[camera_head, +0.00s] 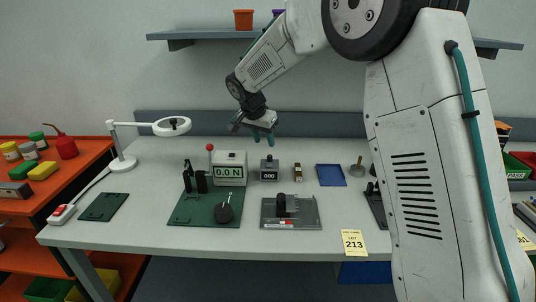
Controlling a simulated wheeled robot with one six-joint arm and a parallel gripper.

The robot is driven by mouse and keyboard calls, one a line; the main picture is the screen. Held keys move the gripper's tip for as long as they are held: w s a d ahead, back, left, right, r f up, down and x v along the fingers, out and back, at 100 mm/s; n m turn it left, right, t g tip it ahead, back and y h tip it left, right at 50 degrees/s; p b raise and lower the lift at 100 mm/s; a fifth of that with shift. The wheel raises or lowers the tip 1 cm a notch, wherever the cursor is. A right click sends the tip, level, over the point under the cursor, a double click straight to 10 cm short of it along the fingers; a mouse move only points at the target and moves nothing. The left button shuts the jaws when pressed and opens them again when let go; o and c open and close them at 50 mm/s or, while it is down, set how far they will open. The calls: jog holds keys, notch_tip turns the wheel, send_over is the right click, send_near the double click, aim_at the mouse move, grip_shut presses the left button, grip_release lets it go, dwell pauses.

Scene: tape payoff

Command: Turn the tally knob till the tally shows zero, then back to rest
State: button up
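A grey fixture (305,213) lies in front. A small brass-and-black block (298,172) and blue tray (331,181) are to the right. A lamp (122,163) stands left.

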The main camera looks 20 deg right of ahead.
aim_at(269, 156)
jog(key=x, duration=0.7)
jog(key=shift+d+f, duration=0.15)
jog(key=shift+f, duration=0.2)
jog(key=shift+c, duration=0.3)
grip_shut()
